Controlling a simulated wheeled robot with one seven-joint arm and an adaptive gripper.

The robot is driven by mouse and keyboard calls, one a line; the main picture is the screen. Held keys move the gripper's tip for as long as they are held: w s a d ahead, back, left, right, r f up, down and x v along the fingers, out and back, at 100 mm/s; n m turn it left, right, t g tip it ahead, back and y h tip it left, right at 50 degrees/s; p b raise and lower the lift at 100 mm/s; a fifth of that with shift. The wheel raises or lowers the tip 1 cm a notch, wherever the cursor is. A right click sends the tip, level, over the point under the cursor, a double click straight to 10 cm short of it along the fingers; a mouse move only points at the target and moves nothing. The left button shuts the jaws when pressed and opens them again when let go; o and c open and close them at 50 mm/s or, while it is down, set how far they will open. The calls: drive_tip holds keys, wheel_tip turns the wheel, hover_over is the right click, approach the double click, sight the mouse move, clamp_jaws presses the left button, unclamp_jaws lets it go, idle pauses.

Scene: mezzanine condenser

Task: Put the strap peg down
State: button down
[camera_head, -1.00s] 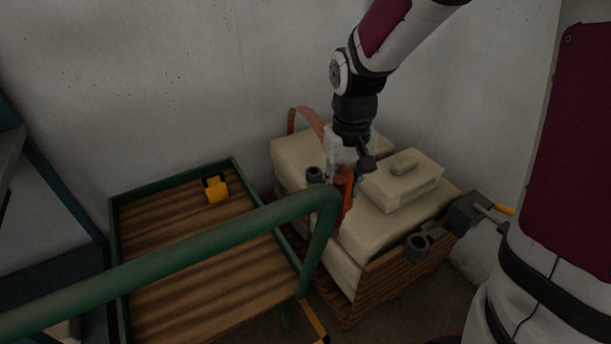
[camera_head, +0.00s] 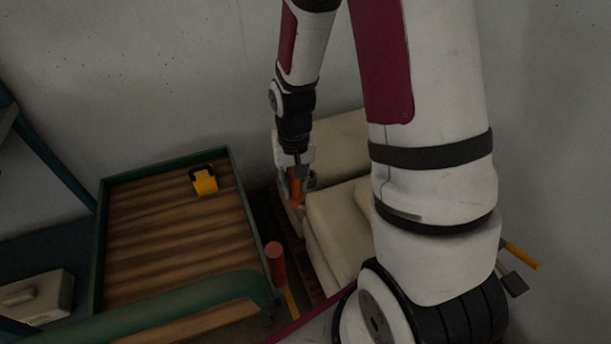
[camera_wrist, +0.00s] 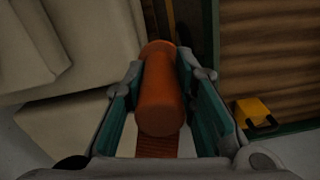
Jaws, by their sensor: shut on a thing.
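The strap peg is an orange-red cylinder (camera_wrist: 162,92) held between the two fingers of my gripper (camera_wrist: 162,105) in the wrist view. A ribbed red-brown strip shows just below it there. In the head view my gripper (camera_head: 297,186) points down, with the orange peg (camera_head: 295,191) partly hidden between its fingers. It hangs near the left edge of the pale sacks, close to the gap between them and the green-framed cart (camera_head: 241,200). I cannot tell whether the peg touches anything below.
The cart's wooden deck (camera_head: 150,235) is mostly bare. A yellow block with a black handle (camera_head: 205,183) sits at its back. Pale sacks (camera_head: 340,215) fill the right side, partly behind my arm. A red cylinder (camera_head: 275,262) stands near the cart's right edge. A pale case (camera_head: 35,297) lies lower left.

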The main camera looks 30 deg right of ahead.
drive_tip(key=s+d+f+m+p, duration=0.1)
drive_tip(key=s+d+f+m, duration=0.1)
drive_tip(key=d+f, duration=0.15)
drive_tip(key=shift+w+d+f+b, duration=0.55)
drive_tip(key=shift+w+d+f, duration=0.5)
drive_tip(key=shift+w, duration=1.1)
drive_tip(key=shift+w+d+f+b, duration=0.65)
drive_tip(key=shift+w+d, duration=0.75)
drive_tip(key=shift+w, duration=0.75)
drive_tip(key=shift+w+d+f+b, duration=0.5)
drive_tip(key=shift+w+d+f, duration=0.6)
drive_tip(key=shift+w, duration=1.05)
drive_tip(key=shift+d+r, duration=0.15)
drive_tip(key=c, duration=1.3)
unclamp_jaws()
